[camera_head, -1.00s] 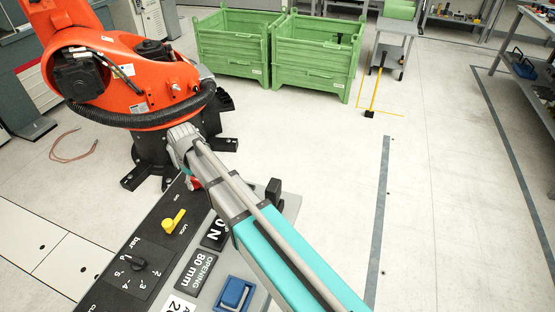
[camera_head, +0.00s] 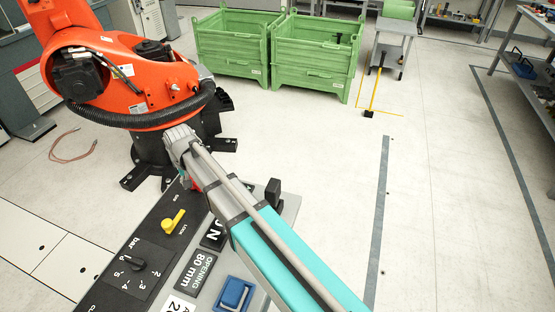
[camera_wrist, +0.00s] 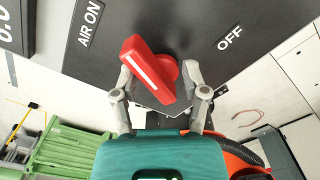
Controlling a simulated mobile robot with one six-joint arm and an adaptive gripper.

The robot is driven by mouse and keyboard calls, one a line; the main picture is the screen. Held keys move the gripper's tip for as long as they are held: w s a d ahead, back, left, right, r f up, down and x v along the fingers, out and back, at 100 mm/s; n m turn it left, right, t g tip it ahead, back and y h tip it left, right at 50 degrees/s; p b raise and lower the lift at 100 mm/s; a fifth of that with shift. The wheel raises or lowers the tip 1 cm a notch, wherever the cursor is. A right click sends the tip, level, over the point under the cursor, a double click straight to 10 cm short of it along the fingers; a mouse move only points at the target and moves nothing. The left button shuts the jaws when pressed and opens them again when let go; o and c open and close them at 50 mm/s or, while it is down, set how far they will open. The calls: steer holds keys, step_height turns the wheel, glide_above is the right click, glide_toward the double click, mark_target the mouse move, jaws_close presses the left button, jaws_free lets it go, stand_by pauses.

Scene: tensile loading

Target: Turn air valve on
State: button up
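The red valve handle (camera_wrist: 148,70) with a white stripe sits on a dark panel (camera_wrist: 190,18) in the wrist view. It lies slantwise, its upper end toward the left. The "AIR ON" label (camera_wrist: 88,20) is left of it and the "OFF" label (camera_wrist: 230,38) right of it. My gripper (camera_wrist: 157,70) has its two grey fingers apart, one on each side of the handle. Both fingertips are very close to the red part; I cannot tell whether they touch. In the head view my gripper (camera_head: 188,165) is at the panel's far end, and the handle is mostly hidden.
The panel carries a yellow lever (camera_head: 173,221), a black pressure knob (camera_head: 135,264) and a blue part (camera_head: 235,294). An orange robot arm (camera_head: 140,95) stands just behind. Green crates (camera_head: 232,45) stand at the back.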

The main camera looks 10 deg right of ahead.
steer(key=m, duration=0.2)
steer(key=shift+a+m, duration=0.15)
steer(key=shift+m, duration=0.15)
step_height(320, 180, up, 14)
steer(key=p, duration=1.4)
steer(key=s+d, duration=0.4)
steer(key=d, duration=0.9)
steer(key=s+d, duration=0.5)
steer(key=d, duration=0.9)
steer(key=shift+f, duration=0.1)
steer(key=shift+n, duration=0.5)
steer(key=s+d, duration=0.1)
steer(key=d, duration=0.1)
steer(key=s+d, duration=0.2)
steer(key=shift+s+d, duration=0.3)
